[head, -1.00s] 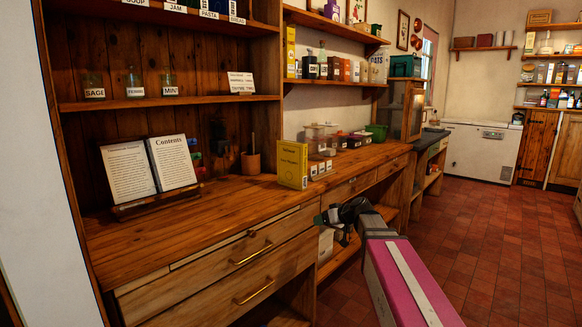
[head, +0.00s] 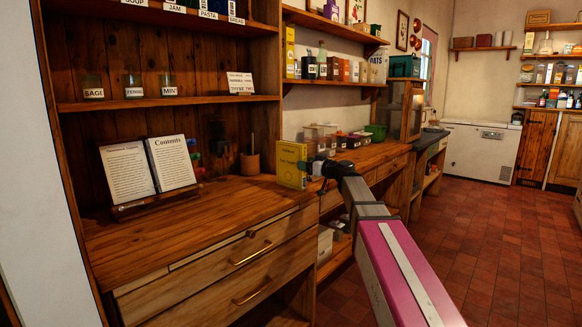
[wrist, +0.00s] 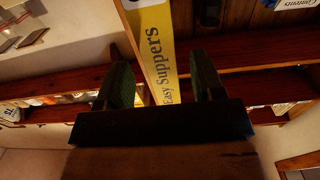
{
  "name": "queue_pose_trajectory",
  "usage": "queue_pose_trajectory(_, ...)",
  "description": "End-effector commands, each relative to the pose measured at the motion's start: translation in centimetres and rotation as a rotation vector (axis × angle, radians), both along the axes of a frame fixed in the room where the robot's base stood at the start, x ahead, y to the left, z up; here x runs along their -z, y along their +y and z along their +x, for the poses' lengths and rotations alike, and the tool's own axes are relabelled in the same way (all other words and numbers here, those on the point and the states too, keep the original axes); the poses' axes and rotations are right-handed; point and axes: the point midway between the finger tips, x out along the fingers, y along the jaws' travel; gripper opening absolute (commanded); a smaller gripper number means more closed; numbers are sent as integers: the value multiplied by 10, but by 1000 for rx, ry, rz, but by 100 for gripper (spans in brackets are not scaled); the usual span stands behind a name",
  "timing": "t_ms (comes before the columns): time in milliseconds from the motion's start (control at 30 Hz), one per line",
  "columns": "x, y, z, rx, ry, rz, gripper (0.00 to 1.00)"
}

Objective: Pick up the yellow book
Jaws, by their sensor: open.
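The yellow book (head: 291,165) stands upright on the wooden counter, near the right end of the open shelf unit. In the wrist view its yellow spine (wrist: 160,50) reads "Easy Suppers" and lies between the two dark fingers. My gripper (head: 312,168) is at the book's right side in the head view. It also shows in the wrist view (wrist: 160,82), open, with a finger on each side of the spine. I cannot tell whether either finger touches the book.
An open cookbook on a stand (head: 150,172) and a brown pot (head: 250,163) are to the left on the counter (head: 210,215). Clear containers (head: 318,136) stand behind the book. Wall shelves (head: 335,83) with boxes and jars hang above.

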Motion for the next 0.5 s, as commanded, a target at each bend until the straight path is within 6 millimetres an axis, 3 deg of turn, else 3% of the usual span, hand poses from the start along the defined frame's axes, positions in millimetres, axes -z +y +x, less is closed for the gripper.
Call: queue_pose_trajectory(500, 3, 42, 31, -1, 1, 0, 62)
